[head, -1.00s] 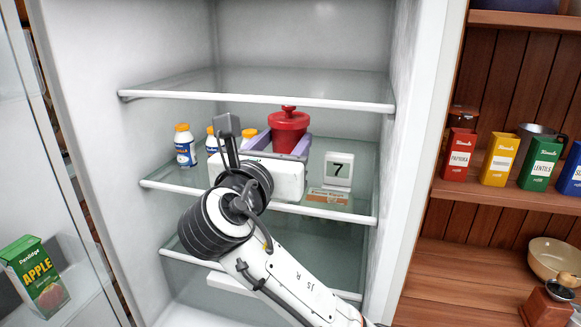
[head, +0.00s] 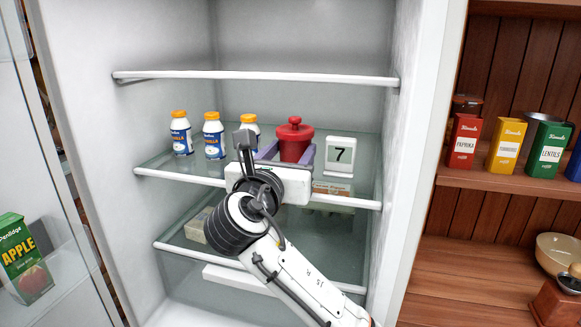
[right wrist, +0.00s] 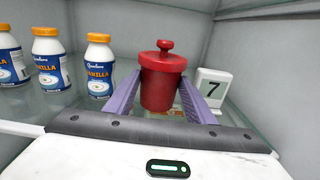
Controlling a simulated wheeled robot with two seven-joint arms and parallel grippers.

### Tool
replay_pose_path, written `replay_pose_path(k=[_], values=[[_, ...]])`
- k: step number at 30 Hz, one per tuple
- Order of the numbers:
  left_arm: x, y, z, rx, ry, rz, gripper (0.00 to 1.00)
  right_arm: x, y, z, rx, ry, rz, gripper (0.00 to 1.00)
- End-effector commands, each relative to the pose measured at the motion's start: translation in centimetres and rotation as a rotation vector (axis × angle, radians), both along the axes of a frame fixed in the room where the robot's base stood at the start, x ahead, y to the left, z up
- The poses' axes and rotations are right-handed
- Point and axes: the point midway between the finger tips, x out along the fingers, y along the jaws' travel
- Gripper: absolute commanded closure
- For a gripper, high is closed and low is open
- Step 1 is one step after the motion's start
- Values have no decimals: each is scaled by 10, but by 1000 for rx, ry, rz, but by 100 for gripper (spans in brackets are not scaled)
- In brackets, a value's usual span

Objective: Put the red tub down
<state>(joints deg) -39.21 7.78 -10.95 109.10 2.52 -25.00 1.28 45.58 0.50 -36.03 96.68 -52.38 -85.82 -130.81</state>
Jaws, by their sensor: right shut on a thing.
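The red tub (head: 295,143), with a knobbed lid, is upright inside the fridge over the middle glass shelf (head: 165,165). It also shows in the right wrist view (right wrist: 160,85). My right gripper (head: 288,154) is shut on it, with one lilac finger on each side. The tub's base is hidden in the head view, and I cannot tell whether it touches the shelf. My left gripper is not in view.
Several vanilla bottles (head: 214,137) with orange caps stand left of the tub. A white card stand marked 7 (head: 340,154) is close on its right. Another shelf edge (head: 250,75) runs above. A flat package (head: 332,190) lies near the stand.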

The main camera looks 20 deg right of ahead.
Motion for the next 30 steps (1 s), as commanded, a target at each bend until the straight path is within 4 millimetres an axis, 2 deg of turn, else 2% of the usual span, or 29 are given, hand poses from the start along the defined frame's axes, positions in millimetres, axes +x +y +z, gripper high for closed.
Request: replay_pose_path(k=[11,12,14,15,25,30], values=[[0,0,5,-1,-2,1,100,0,0,-1,-1,0,0,83],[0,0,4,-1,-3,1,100,0,0,-2,0,1,0,44],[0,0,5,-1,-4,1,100,0,0,-2,0,1,0,34],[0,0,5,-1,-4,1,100,0,0,-2,0,1,0,32],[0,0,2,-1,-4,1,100,0,0,1,1,-1,0,32],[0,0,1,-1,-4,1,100,-19,15,0,1,1,4,32]])
